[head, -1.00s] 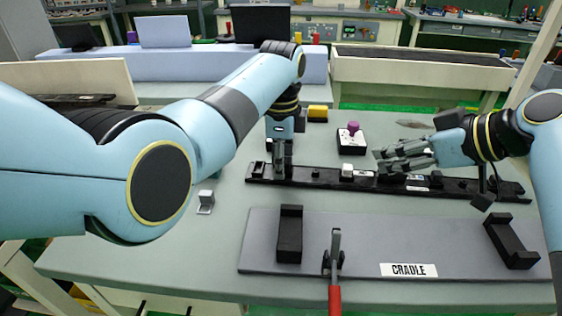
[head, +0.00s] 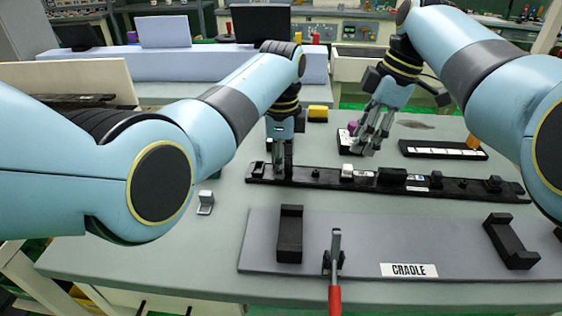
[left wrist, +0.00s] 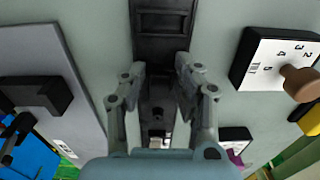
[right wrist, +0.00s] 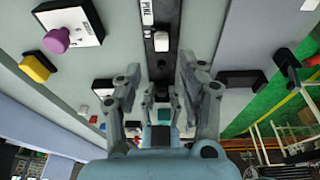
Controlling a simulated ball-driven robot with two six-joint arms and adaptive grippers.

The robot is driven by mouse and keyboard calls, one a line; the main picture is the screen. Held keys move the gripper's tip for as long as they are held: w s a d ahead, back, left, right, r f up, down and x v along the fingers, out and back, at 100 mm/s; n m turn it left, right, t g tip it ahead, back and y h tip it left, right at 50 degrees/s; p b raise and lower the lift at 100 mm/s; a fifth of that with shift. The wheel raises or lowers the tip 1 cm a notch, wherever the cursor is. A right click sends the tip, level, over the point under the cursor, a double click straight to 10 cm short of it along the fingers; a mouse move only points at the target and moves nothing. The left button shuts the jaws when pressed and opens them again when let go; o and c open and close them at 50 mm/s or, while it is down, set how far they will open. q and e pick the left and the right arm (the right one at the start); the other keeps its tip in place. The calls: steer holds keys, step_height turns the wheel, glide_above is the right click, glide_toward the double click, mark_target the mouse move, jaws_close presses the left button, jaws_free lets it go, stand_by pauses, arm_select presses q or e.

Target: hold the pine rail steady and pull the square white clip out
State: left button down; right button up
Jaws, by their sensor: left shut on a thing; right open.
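The pine rail (head: 330,179) is a long black bar across the table with several small pieces on it. Its label reading "PINE" (right wrist: 147,12) shows in the right wrist view. The square white clip (head: 347,170) sits on the rail left of its middle; a white piece on the rail (right wrist: 161,41) in the right wrist view looks like it. My left gripper (head: 283,172) points down and is shut on the rail near its left end. My right gripper (head: 366,150) is open and empty, pointing down above and just behind the rail near the clip.
The grey cradle board (head: 340,258) with black blocks and a red-handled lever (head: 335,290) lies in front. Behind the rail stand a purple-knobbed box (head: 352,128), a yellow block (head: 317,113) and a long black strip (head: 440,155). A small silver piece (head: 205,203) lies at left.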

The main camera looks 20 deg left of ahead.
mark_target(347, 167)
steer(key=x, duration=0.7)
steer(key=shift+s+f, duration=0.1)
steer(key=shift+f, duration=0.2)
steer(key=shift+c, duration=0.2)
jaws_close()
steer(key=shift+o, duration=0.2)
jaws_free()
steer(key=shift+r, duration=0.25)
